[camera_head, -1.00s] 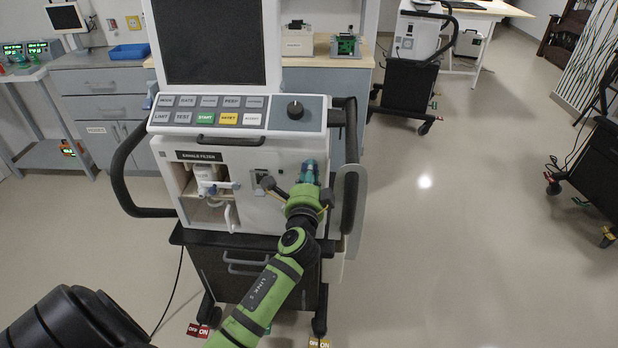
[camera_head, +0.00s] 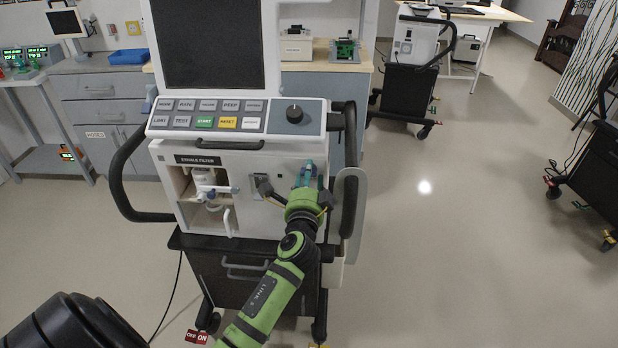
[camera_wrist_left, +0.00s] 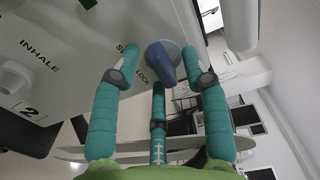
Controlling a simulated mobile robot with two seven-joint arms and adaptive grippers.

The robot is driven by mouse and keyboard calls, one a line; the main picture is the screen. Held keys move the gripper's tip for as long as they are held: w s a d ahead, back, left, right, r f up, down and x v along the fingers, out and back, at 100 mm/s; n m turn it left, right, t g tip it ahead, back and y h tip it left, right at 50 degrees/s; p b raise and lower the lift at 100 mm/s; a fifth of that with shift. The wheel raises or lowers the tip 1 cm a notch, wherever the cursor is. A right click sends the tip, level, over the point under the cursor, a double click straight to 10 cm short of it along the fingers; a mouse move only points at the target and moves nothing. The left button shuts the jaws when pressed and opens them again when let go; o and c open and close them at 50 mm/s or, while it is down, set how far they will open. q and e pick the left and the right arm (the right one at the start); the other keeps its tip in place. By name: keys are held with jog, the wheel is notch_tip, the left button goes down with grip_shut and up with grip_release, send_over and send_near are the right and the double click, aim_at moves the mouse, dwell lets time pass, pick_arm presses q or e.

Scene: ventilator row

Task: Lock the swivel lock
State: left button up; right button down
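The swivel lock is a blue-grey knob (camera_wrist_left: 163,62) with a pointed handle on the ventilator's white front panel; printed lettering beside it is partly covered, with "LOCK" readable. In the left wrist view its handle points down and slightly right. My left gripper (camera_wrist_left: 160,62) has teal fingers spread around the knob, one on each side and a third below. Contact cannot be made out. In the head view my left gripper (camera_head: 305,178) is at the right part of the ventilator front (camera_head: 245,165) and mostly hides the lock. My right gripper is not in view.
A small lever (camera_head: 265,186) sits just left of my left gripper. A black side handle (camera_head: 350,170) stands close on its right. An open filter compartment (camera_head: 205,200) is further left.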

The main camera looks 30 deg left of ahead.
pick_arm(q)
jog(key=v, duration=1.2)
dwell(0.3)
